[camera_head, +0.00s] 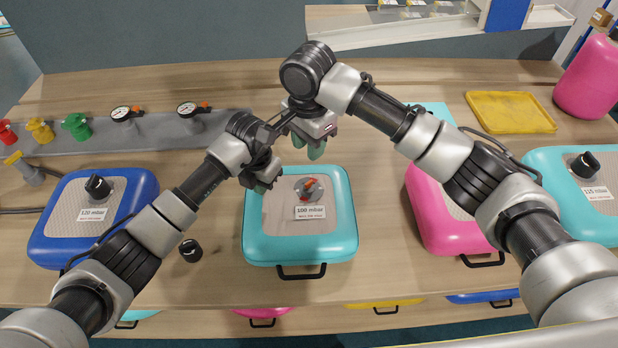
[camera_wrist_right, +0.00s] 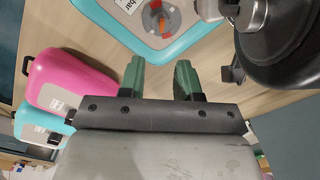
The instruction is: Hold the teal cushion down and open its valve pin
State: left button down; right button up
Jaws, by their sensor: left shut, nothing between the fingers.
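The teal cushion (camera_head: 347,225) lies in the middle of the bench, with a grey top plate and a "100 mbar" label (camera_head: 310,212). Its round metal valve with an orange-red pin (camera_head: 310,187) is uncovered. My left gripper (camera_head: 262,187) is shut and empty, its green tips over the cushion's upper left part; I cannot tell whether they touch it. My right gripper (camera_head: 316,151) is just beyond the cushion's far edge. In the right wrist view its green fingers (camera_wrist_right: 159,72) are apart with nothing between them, and the valve (camera_wrist_right: 160,17) shows beyond them.
A loose black knob (camera_head: 190,250) lies left of the cushion. A blue cushion (camera_head: 145,190) is at left, a pink one (camera_head: 430,215) at right, another teal one (camera_head: 555,165) farther right. A grey rail (camera_head: 150,130) with gauges and a yellow tray (camera_head: 510,112) are behind.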

aim_at(309, 184)
notch_tip(309, 184, down, 12)
jog(key=shift+r, duration=0.1)
dwell(0.4)
jog(key=shift+w, duration=0.1)
grip_shut()
